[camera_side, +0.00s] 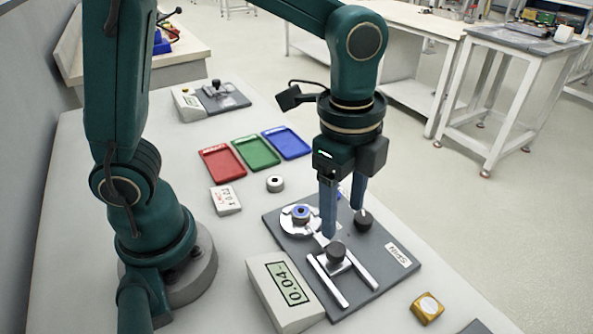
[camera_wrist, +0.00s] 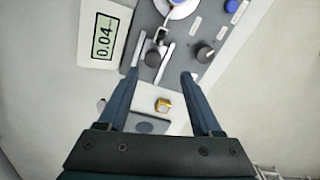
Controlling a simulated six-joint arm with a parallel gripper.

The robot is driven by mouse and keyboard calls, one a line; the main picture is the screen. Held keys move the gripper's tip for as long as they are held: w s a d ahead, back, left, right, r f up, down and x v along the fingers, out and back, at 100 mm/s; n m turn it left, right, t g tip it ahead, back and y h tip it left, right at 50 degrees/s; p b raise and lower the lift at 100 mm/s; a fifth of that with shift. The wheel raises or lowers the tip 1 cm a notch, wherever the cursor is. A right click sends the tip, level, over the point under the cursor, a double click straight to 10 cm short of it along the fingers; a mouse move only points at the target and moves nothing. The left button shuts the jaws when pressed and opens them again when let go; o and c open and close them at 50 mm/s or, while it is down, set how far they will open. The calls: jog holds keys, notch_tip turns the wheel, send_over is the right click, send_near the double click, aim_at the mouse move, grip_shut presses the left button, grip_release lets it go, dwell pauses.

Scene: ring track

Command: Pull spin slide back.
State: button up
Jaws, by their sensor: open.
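The slide with its black knob (camera_side: 336,253) sits between two pale rails on a dark grey plate (camera_side: 375,285). The knob also shows in the wrist view (camera_wrist: 153,58), just beyond my fingertips. A white disc with a blue-topped ring (camera_side: 300,215) stands at the slide's far end; in the wrist view the disc (camera_wrist: 178,10) is cut by the top edge. My gripper (camera_side: 343,220) is open and empty, pointing down over the plate. Its near finger appears close to the slide knob; I cannot tell whether it touches. A second black knob (camera_side: 363,221) is to the right.
A display (camera_side: 285,292) reading 0.04 stands left of the rails. A yellow box (camera_side: 427,307) sits right of the plate.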

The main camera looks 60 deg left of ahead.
aim_at(338, 250)
jog(key=shift+s+d+f+g, duration=0.15)
jog(key=shift+d+f, duration=0.05)
jog(key=shift+f, duration=0.25)
jog(key=shift+s+d+f+g, duration=0.15)
jog(key=shift+f, duration=2.65)
grip_shut()
jog(key=shift+d, duration=0.1)
